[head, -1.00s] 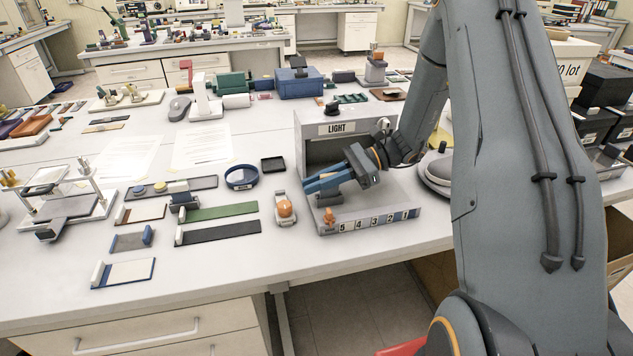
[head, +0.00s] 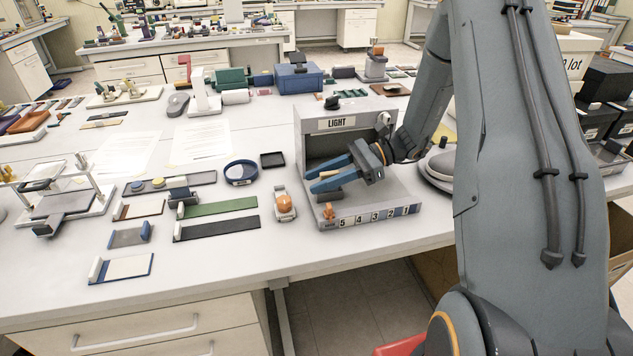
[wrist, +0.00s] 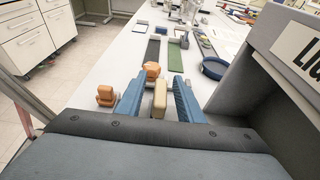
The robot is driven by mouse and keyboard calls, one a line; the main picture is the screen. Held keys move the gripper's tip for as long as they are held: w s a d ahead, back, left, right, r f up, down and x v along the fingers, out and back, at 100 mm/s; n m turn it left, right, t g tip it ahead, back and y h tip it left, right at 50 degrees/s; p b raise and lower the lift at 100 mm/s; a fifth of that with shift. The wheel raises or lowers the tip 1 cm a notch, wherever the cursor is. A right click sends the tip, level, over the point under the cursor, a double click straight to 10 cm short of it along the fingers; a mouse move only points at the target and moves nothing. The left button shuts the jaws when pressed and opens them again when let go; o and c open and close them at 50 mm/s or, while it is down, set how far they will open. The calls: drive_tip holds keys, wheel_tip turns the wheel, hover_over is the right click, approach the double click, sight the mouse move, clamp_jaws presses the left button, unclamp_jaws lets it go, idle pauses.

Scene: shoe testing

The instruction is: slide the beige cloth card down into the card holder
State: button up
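My gripper (head: 313,177) is inside the mouth of the grey LIGHT box. Its two blue fingers are spread, also in the wrist view (wrist: 159,78). A beige block (wrist: 159,100), apparently the upper part of the beige cloth card, stands between the fingers with a gap at each side. In the head view this beige piece (head: 331,173) shows between the fingers. A dark grey block (head: 330,194) below it seems to be the card holder. How deep the card sits in it is hidden by the fingers.
The LIGHT box (head: 345,124) roofs the space over my gripper, with its wall close by. An orange knob (head: 328,211) and a numbered strip (head: 378,217) line its front edge. An orange piece on a white stand (head: 284,203) and a blue ring (head: 240,171) lie left.

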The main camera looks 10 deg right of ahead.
drive_tip(key=b+v, duration=0.2)
drive_tip(key=v, duration=0.4)
drive_tip(key=shift+d, duration=0.15)
drive_tip(key=shift+r, duration=0.1)
